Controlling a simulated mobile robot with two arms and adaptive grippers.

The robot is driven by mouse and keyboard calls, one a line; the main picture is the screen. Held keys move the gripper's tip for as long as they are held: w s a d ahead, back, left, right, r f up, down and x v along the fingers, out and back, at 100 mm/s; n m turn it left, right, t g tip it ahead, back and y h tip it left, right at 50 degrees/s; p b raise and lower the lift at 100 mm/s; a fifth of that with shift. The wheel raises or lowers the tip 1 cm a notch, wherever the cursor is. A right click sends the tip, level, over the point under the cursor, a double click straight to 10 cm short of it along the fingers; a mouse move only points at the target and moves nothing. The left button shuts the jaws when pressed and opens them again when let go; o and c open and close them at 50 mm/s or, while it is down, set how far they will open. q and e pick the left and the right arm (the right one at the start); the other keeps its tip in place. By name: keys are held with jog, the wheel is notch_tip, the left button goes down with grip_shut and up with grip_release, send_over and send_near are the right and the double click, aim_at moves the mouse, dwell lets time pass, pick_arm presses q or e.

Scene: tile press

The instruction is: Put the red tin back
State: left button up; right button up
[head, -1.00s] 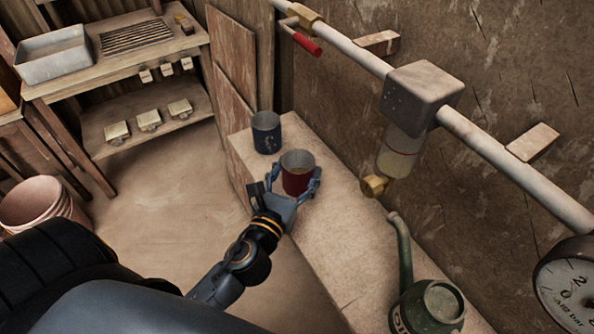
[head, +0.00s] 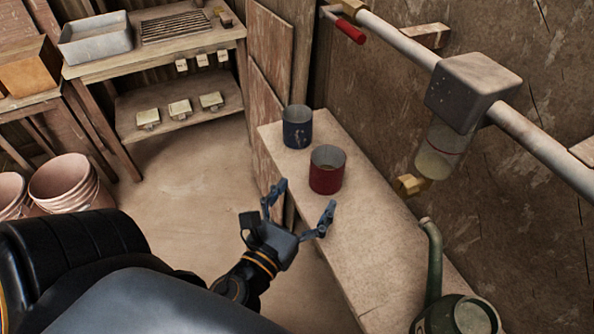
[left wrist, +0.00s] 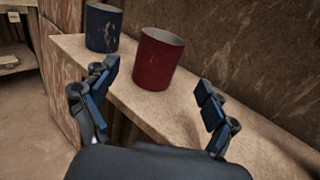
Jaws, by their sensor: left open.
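The red tin (head: 326,174) stands upright on the wooden bench (head: 375,235), just in front of and to the right of the blue tin (head: 297,130). The two tins look close together but apart. My left gripper (head: 300,206) is open and empty, back from the red tin and near the bench's front edge. In the left wrist view the red tin (left wrist: 157,58) stands beyond and between the spread fingers (left wrist: 154,98), not touching them. The blue tin (left wrist: 103,27) is left of it. My right gripper is in neither view.
A green watering can (head: 455,312) stands at the bench's near end. A pipe with a filter bowl (head: 440,152) and brass valve hangs along the wall above the bench. A slatted worktable (head: 150,60) and stacked pink buckets (head: 65,182) are at left. The bench's middle is clear.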

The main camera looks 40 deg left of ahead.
pick_arm(q)
jog(key=shift+s+d+b, duration=0.15)
jog(key=shift+s+b, duration=0.35)
jog(key=shift+s, duration=1.05)
